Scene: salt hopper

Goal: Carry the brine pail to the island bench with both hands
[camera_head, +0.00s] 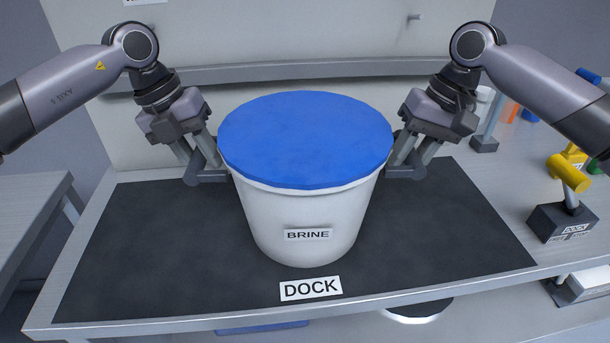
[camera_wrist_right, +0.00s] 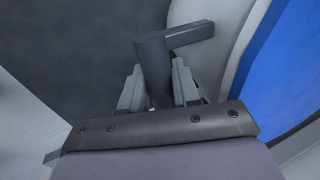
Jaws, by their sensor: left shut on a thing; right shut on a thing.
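The brine pail (camera_head: 300,215) is a white tub with a blue lid (camera_head: 305,138) and a BRINE label. It appears upright on the dark mat (camera_head: 140,260), behind the DOCK label (camera_head: 310,288). I cannot tell whether its base touches the mat. My left gripper (camera_head: 200,167) is shut on the pail's left grey handle. My right gripper (camera_head: 408,163) is shut on the right grey handle. In the right wrist view, this dark handle (camera_wrist_right: 188,36) stands between the fingers, with the white wall and blue lid beside it. The island bench cannot be identified.
A yellow lever (camera_head: 570,172) on a dark block stands at the right of the worktop, near several coloured items. A shelf edge (camera_head: 300,70) and wall panel stand behind the pail. Another grey surface (camera_head: 30,205) is at the left, across a gap.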

